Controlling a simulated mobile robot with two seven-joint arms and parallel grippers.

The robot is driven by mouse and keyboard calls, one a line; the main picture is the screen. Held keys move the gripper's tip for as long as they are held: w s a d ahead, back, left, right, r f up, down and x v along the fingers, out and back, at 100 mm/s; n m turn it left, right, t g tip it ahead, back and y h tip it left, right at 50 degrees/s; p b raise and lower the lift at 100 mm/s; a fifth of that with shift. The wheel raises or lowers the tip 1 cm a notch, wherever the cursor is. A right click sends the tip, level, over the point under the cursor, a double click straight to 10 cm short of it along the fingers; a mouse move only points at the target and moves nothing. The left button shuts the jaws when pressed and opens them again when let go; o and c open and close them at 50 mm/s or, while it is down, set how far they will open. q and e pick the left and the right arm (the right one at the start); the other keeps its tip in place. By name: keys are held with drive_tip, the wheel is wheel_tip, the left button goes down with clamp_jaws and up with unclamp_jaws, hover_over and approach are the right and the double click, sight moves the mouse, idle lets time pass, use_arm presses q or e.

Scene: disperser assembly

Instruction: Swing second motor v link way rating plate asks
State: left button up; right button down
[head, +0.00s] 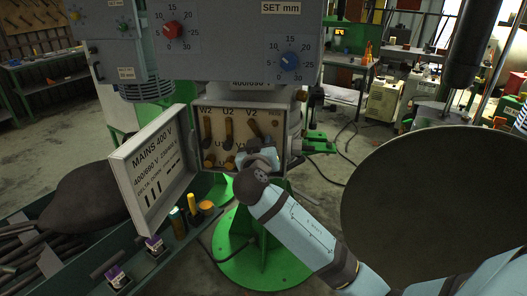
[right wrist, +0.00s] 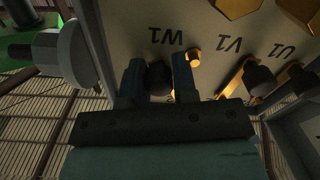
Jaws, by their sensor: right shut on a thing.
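The open terminal box (head: 275,118) carries terminals marked W2, U2 and V2 in its upper row. Dark-handled links hang below W2 (head: 207,130) and U2 (head: 228,129); the link at V2 (head: 254,128) slants down to the right. The rating plate (head: 150,165), on the open door at left, reads MAINS 400 V and 400/690 V above a bar diagram. My right gripper (head: 262,158) covers the lower right terminals. In the right wrist view its fingers (right wrist: 159,82) are shut on a black link knob (right wrist: 160,77) near W1. Two brass links (right wrist: 236,80) lie beside it. My left gripper is not in view.
The grey door stands open left of the box. Dials (head: 172,31) (head: 289,61) sit above. A green stand (head: 262,262) is below. A trough with rods (head: 30,250) lies left, and a large dark disc (head: 430,190) stands right.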

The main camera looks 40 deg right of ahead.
drive_tip(key=m+b, duration=0.1)
drive_tip(key=b, duration=0.2)
drive_tip(key=w+a+m+b, duration=0.1)
drive_tip(key=m+b, duration=0.1)
drive_tip(key=b, duration=0.1)
drive_tip(key=f+m+b, duration=0.1)
drive_tip(key=m+b, duration=0.1)
drive_tip(key=b, duration=0.1)
drive_tip(key=shift+w+a+b, duration=0.3)
drive_tip(key=shift+a+b, duration=0.05)
drive_tip(key=shift+w+a+r+m+b, duration=0.15)
drive_tip(key=shift+w+a+m+b, duration=0.1)
drive_tip(key=shift+m+b, duration=0.75)
drive_tip(key=shift+r, duration=0.15)
drive_tip(key=c, duration=0.9)
unclamp_jaws()
drive_tip(key=shift+a+f, duration=0.1)
drive_tip(key=shift+f, duration=0.15)
